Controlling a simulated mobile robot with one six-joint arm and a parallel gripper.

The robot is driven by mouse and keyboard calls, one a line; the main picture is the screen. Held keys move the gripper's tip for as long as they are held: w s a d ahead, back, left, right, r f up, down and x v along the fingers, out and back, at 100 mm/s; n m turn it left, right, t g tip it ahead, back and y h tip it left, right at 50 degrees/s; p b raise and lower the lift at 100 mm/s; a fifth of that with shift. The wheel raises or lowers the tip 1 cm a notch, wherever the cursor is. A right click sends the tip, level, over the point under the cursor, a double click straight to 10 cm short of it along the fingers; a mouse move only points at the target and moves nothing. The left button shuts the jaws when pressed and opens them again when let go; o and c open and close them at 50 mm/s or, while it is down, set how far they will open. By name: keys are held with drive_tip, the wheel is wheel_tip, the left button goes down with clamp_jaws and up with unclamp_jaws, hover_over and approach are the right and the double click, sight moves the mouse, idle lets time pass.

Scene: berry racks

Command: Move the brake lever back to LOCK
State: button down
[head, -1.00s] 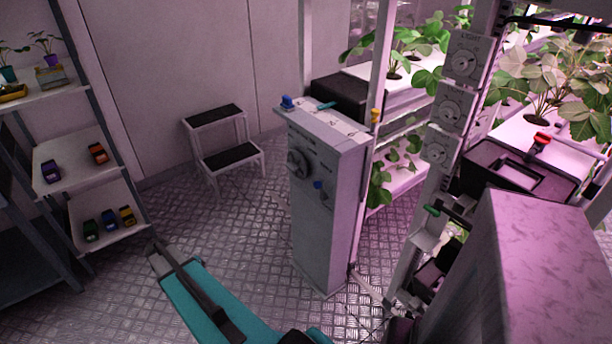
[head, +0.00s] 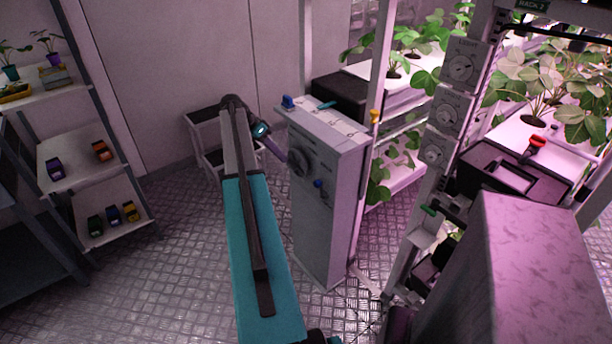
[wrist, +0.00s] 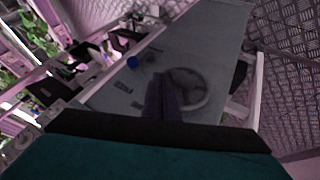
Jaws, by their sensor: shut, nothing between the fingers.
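A grey cabinet (head: 322,235) stands in the middle of the head view, with a dark handwheel (head: 299,163) on its front. A small blue-knobbed lever (head: 318,184), probably the brake lever, sits on that face below and right of the wheel. In the wrist view the blue knob (wrist: 133,62) is left of the handwheel (wrist: 190,88), near small dark labels too small to read. My gripper (head: 283,157) is shut and empty. It points at the cabinet face beside the wheel; in the wrist view its fingers (wrist: 161,84) overlap the wheel's left part. I cannot tell whether they touch.
A step stool (head: 203,117) stands behind my arm. Shelves (head: 75,165) are at left, plant racks with dials (head: 461,67) at right. Patterned floor is clear left of my arm.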

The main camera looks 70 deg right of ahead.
drive_tip(key=shift+s+d+r, duration=0.3)
drive_tip(key=shift+r, duration=0.15)
drive_tip(key=shift+f, duration=0.1)
drive_tip(key=s+f+p, duration=0.4)
drive_tip(key=s+f, duration=0.3)
drive_tip(key=s, duration=0.2)
drive_tip(key=shift+s+a, duration=0.35)
drive_tip(key=shift+a, duration=0.05)
idle(0.3)
